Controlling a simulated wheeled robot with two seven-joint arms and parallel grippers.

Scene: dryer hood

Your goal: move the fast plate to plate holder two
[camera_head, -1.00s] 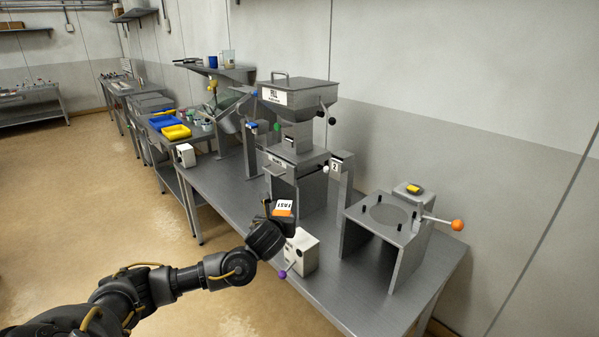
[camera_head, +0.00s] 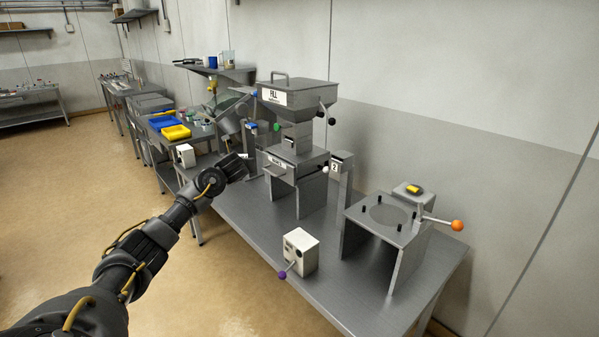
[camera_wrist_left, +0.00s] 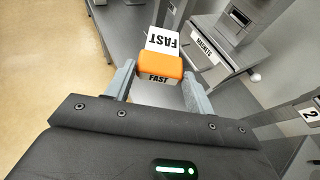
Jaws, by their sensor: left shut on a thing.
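The fast plate (camera_wrist_left: 162,55) is white with an orange block and "FAST" labels. My left gripper (camera_wrist_left: 158,84) is shut on it, with a grey finger on either side in the left wrist view. In the head view my left gripper (camera_head: 243,160) is over the left edge of the bench, left of the hopper machine. The plate is mostly hidden there. Plate holder two (camera_head: 341,170), a grey post with a "2" label, stands to the right of that machine. Its label also shows at the right edge of the left wrist view (camera_wrist_left: 309,113). My right gripper is not in view.
The hopper machine (camera_head: 298,130) stands between my left gripper and holder two. A white box (camera_head: 299,250) with a purple-knobbed lever sits at the bench front. A grey stand (camera_head: 383,232) with an orange-knobbed lever is at right.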

